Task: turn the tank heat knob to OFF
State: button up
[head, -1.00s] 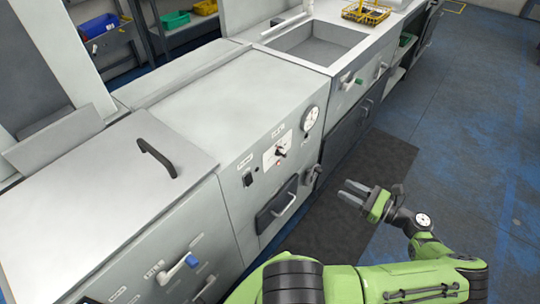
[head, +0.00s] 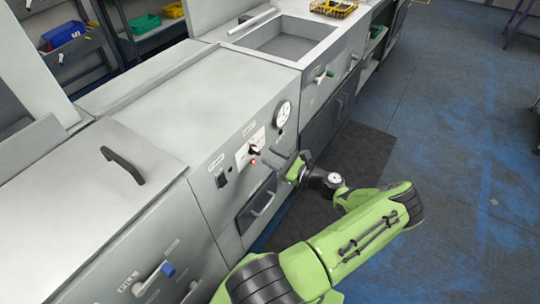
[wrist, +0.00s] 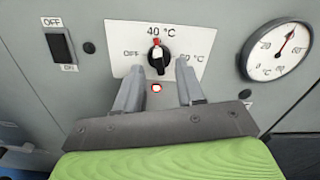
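The tank heat knob (wrist: 157,57) is a small black knob with a red-tipped pointer on a white label plate (wrist: 125,67) on the machine's front panel. Its pointer stands about straight up, toward the 40 °C mark, with OFF printed on the left. In the head view the knob (head: 253,150) is just beyond my gripper (head: 283,158). In the wrist view my gripper (wrist: 158,78) is open, with one finger on each lower side of the knob. Nothing is held between the fingers. I cannot tell whether the fingertips touch the plate.
A lit red lamp (wrist: 156,87) sits below the knob. A black OFF/ON rocker switch (wrist: 60,46) is to the left and a round temperature dial (wrist: 277,49) to the right. A drawer handle (head: 263,204) juts out below. The floor at right is free.

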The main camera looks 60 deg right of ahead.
aim_at(255, 151)
jog(key=w, duration=0.3)
jog(key=shift+w+d, duration=0.1)
jog(key=shift+d, duration=0.15)
jog(key=shift+c, duration=0.4)
grip_shut()
